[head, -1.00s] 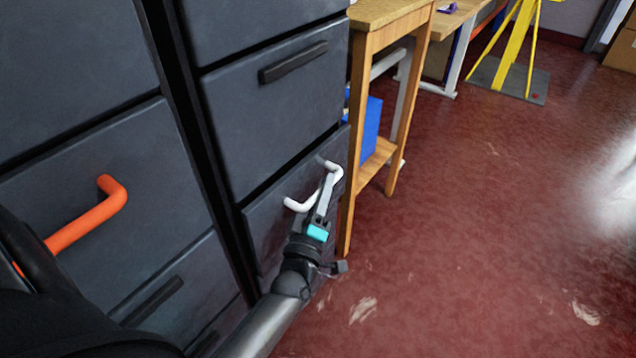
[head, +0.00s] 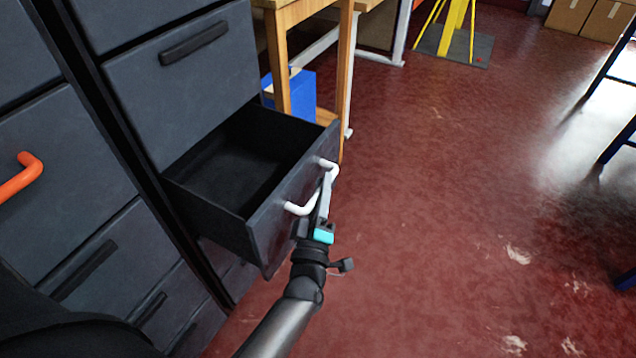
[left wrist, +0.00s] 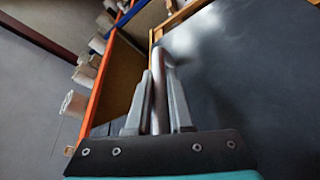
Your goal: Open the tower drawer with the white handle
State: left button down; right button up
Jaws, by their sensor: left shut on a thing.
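The tower drawer (head: 292,212) with the white handle (head: 298,209) stands well out from the dark grey drawer tower (head: 185,85). Its inside shows and looks empty. My left gripper (head: 325,190) is shut on the white handle, at the handle's right part. In the left wrist view the two fingers of my left gripper (left wrist: 158,105) close on the handle bar (left wrist: 160,90), with the dark drawer front (left wrist: 250,70) to the right. My right gripper is not in view.
Another drawer with an orange handle (head: 22,178) is at the left. A wooden table (head: 345,70) with a blue box (head: 297,92) stands just beyond the open drawer. The red floor (head: 450,200) to the right is clear. Dark blue legs (head: 610,75) stand at the far right.

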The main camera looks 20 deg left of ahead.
pick_arm(q)
jog(key=shift+d, duration=0.25)
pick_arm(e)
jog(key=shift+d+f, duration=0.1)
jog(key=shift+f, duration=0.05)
pick_arm(q)
jog(key=c, duration=0.8)
grip_release()
jog(key=shift+s, duration=0.1)
jog(key=shift+s, duration=0.3)
jog(key=p+v, duration=0.2)
jog(key=v, duration=1.2)
jog(key=shift+s+d+p, duration=0.15)
jog(key=shift+s+p, duration=0.1)
jog(key=shift+p, duration=0.15)
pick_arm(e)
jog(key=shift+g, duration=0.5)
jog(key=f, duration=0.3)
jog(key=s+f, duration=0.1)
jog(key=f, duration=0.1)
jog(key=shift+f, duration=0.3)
